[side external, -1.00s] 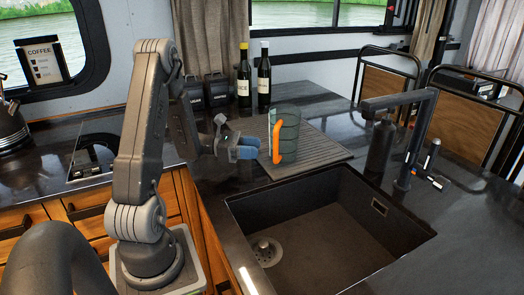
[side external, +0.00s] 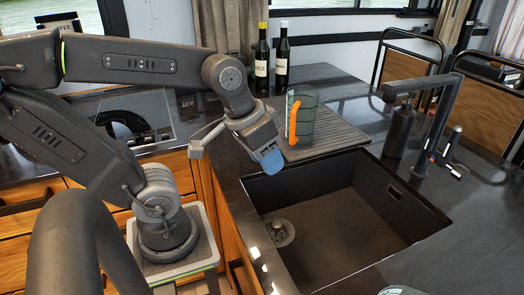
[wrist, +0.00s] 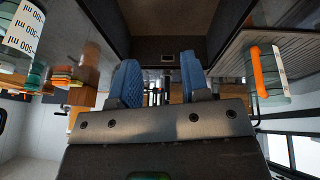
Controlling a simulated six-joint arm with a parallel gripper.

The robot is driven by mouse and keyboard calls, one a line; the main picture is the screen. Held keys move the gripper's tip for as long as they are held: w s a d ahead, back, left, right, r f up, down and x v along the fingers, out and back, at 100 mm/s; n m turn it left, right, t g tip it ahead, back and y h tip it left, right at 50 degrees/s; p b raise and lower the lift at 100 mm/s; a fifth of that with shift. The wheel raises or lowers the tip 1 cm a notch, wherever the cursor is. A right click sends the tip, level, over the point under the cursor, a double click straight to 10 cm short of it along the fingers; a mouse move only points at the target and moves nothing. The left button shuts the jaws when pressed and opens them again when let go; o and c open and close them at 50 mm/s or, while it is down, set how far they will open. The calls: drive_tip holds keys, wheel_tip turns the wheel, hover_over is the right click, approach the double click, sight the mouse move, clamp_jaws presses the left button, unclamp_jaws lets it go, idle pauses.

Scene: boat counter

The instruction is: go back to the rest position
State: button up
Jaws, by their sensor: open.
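My gripper (side external: 266,152), with blue finger pads, is empty and tilted downward near the back left corner of the sink in the side view. In the wrist view its two blue fingers (wrist: 159,82) stand apart with nothing between them. A clear greenish jug (side external: 306,122) with an orange handle stands upright on the ribbed drying mat, just right of and behind my gripper, apart from it. The orange handle and part of the jug (wrist: 270,76) also show at the right of the wrist view.
The empty dark sink (side external: 345,215) lies right of my gripper, with a black tap (side external: 436,110) beyond. The ribbed mat (side external: 340,133) borders its back edge. Two dark bottles (side external: 282,58) stand behind. A clear vessel (side external: 400,290) is cut off at the bottom edge.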

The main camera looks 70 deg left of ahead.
drive_tip(key=shift+s+r+m+t+y, duration=0.35)
drive_tip(key=shift+r+m+t, duration=0.15)
drive_tip(key=shift+m+t, duration=0.15)
idle(0.9)
